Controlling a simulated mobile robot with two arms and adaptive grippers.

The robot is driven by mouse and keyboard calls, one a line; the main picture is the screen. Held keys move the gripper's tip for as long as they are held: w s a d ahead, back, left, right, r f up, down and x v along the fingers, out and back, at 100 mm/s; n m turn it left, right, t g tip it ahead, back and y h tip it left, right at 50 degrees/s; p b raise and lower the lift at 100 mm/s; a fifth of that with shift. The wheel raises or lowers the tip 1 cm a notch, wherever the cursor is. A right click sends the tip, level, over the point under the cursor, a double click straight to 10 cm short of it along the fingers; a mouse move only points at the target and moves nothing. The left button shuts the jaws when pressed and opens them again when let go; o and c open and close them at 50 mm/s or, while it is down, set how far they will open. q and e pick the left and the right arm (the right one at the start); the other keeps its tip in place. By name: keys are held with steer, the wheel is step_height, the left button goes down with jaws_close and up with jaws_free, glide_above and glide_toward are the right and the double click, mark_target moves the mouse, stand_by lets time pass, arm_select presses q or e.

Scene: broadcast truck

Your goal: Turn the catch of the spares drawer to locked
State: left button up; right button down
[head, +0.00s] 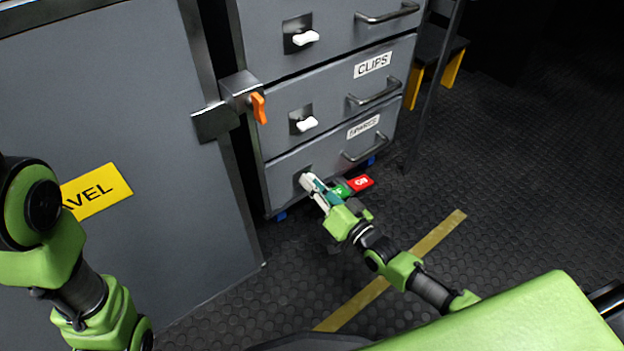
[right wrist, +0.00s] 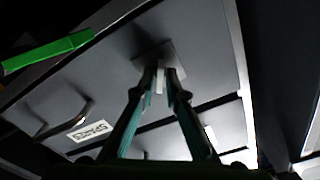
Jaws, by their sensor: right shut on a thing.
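The spares drawer (head: 335,160) is the lowest of the grey stack and looks closed. Its SPARES label (head: 363,127) also shows, upside down, in the right wrist view (right wrist: 90,130). My right gripper (head: 308,182) is at the left part of the drawer front. In the right wrist view its fingertips (right wrist: 166,80) are closed on the drawer's pale catch (right wrist: 172,76), which stands on a square plate (right wrist: 155,54). The fingers hide much of the catch, so its exact angle is unclear. My left arm is at the left edge of the head view; its gripper is out of view.
Above are the CLIPS drawer (head: 335,95) and another drawer, each with a white catch. A grey cabinet door (head: 120,100) with an orange latch (head: 258,107) stands left.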

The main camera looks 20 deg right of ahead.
steer(key=m, duration=1.1)
steer(key=shift+d+f, duration=0.15)
steer(key=shift+f, duration=0.05)
steer(key=shift+m, duration=0.4)
steer(key=c, duration=2.2)
jaws_free()
steer(key=shift+c, duration=0.2)
steer(key=v, duration=1.2)
steer(key=shift+r, duration=0.1)
